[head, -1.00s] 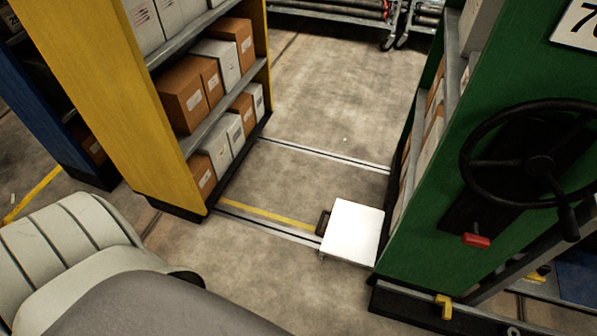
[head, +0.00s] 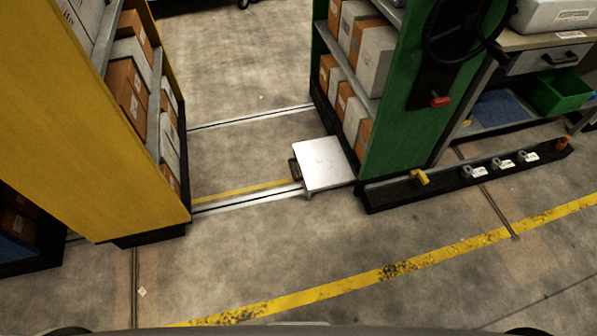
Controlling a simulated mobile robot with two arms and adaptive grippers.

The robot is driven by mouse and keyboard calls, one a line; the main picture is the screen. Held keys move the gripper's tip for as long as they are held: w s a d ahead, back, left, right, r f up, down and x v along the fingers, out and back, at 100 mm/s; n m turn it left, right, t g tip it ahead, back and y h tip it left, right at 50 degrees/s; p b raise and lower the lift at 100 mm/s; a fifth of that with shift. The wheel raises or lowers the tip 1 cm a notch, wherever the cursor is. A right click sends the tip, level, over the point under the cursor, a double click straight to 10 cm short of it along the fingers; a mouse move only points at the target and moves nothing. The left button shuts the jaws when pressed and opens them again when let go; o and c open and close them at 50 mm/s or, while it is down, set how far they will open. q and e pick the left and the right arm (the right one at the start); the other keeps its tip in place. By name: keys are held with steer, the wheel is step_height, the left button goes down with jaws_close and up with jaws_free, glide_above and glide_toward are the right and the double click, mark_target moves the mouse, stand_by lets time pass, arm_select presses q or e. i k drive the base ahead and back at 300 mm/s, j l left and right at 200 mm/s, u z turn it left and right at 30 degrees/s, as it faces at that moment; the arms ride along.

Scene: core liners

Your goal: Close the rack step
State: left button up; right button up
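The rack step (head: 324,163) is a flat white-metal plate with a dark handle (head: 295,169) on its left edge. It sticks out to the left from the foot of the green rack (head: 402,125), low over the floor beside the rails. In the head view it lies near the middle, and its underside is hidden. A black handwheel (head: 466,30) with a red knob (head: 440,101) is on the green rack's end panel. Neither of my grippers is in view.
A yellow rack (head: 85,140) with boxes stands at the left. Floor rails (head: 245,200) cross the aisle between the racks. A low black bar (head: 470,174) with a yellow lever (head: 420,178) lies right of the step. A workbench and green bin (head: 558,93) stand farther right. The front floor is clear.

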mark_target(322, 163)
steer(key=i+j+z, duration=0.35)
steer(key=j, duration=0.4)
steer(key=i+j+z, duration=0.15)
steer(key=j, duration=0.3)
steer(key=i, duration=0.1)
